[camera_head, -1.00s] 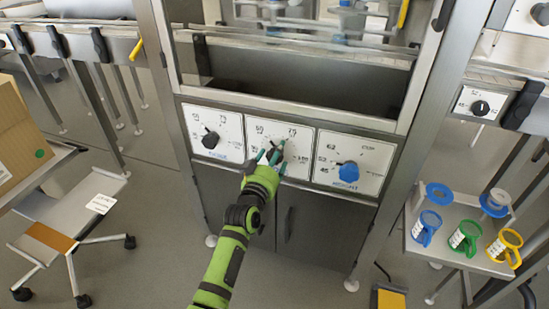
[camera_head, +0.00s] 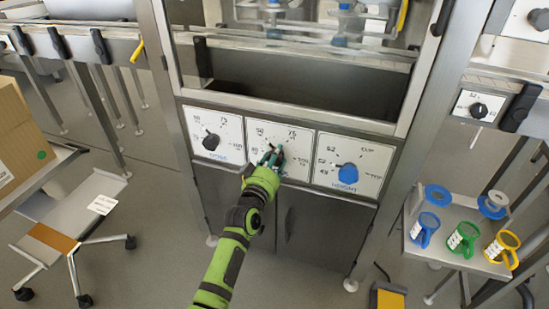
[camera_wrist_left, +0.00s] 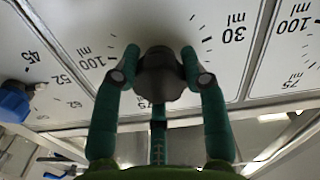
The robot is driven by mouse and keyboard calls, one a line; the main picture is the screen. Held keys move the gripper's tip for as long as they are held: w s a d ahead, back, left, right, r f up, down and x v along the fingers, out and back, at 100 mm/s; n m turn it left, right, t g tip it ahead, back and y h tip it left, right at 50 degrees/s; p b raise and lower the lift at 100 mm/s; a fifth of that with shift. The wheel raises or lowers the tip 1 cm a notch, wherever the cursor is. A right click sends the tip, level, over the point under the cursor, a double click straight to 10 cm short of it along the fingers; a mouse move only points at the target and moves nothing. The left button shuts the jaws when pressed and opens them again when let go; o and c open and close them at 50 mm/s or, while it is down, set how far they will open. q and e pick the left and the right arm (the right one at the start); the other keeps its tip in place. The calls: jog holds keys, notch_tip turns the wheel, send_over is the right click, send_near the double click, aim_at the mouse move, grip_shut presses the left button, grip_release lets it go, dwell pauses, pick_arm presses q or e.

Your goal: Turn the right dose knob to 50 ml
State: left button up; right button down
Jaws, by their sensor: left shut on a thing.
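The right dose knob is dark and round; in the left wrist view it (camera_wrist_left: 160,76) sits between my two green fingers. Its dial panel (camera_head: 296,142) is the middle white one in the head view, with marks around the knob. My left gripper (camera_head: 272,157) is at this panel, shut on the knob; it also shows in the left wrist view (camera_wrist_left: 161,72). The wrist view shows 100 ml to the left of the knob and 30 ml to the right. The knob's pointer is hard to make out. My right gripper is not in view.
The left dose knob (camera_head: 211,141) is on the panel to the left. The blue height knob (camera_head: 348,173) is on the panel to the right. A side shelf (camera_head: 418,249) holds blue, green and yellow cups. A wheeled stand (camera_head: 66,230) is at left.

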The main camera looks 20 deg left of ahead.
pick_arm(q)
jog(key=o, duration=1.2)
jog(key=shift+c, duration=0.2)
jog(key=s, duration=1.2)
jog(key=shift+a, duration=0.15)
